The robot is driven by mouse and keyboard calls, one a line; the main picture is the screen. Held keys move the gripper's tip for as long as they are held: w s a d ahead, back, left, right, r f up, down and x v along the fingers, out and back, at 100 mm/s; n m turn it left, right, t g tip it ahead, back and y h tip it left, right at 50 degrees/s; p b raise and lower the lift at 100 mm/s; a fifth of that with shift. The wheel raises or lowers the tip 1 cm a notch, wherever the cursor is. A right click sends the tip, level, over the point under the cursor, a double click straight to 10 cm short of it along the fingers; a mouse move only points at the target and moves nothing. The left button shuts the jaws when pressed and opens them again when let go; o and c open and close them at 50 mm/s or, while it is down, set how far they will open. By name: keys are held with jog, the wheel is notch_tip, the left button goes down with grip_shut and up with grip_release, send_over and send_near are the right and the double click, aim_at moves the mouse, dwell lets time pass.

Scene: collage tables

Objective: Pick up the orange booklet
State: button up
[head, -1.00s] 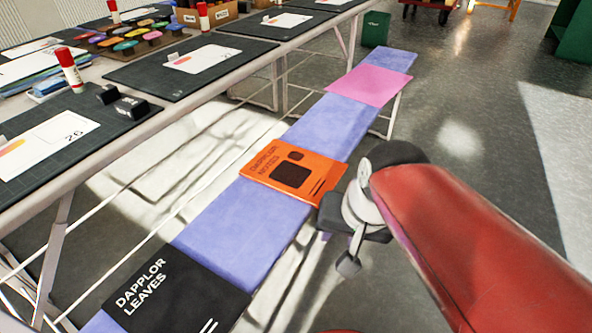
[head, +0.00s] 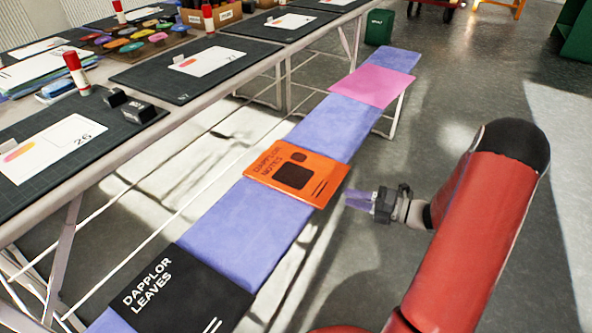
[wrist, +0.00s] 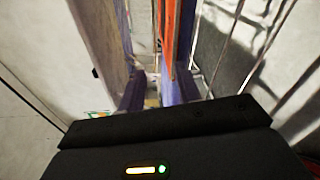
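The orange booklet (head: 322,172), printed "DAPPLOR NOTES", lies flat on the long blue-violet bench (head: 235,222). The booklet shows there as a thin orange strip (wrist: 170,35), edge-on, ahead of the fingers and nearer the right one.
A black "DAPPLOR LEAVES" booklet (head: 180,290) lies nearer on the bench, and a pink sheet (head: 372,87) lies farther along. A long table (head: 195,105) with dark mats stands to the left. The floor (head: 430,145) right of the bench is clear.

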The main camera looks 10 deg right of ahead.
jog(key=w+a+f+m+t, duration=0.2)
jog(key=w+f+m, duration=0.1)
jog(key=w, duration=0.3)
jog(key=shift+w+m+h, duration=0.3)
jog(key=shift+m+h, duration=0.1)
jog(key=shift+m, duration=0.2)
jog(key=shift+a, duration=0.1)
grip_shut()
jog(key=shift+r, duration=0.1)
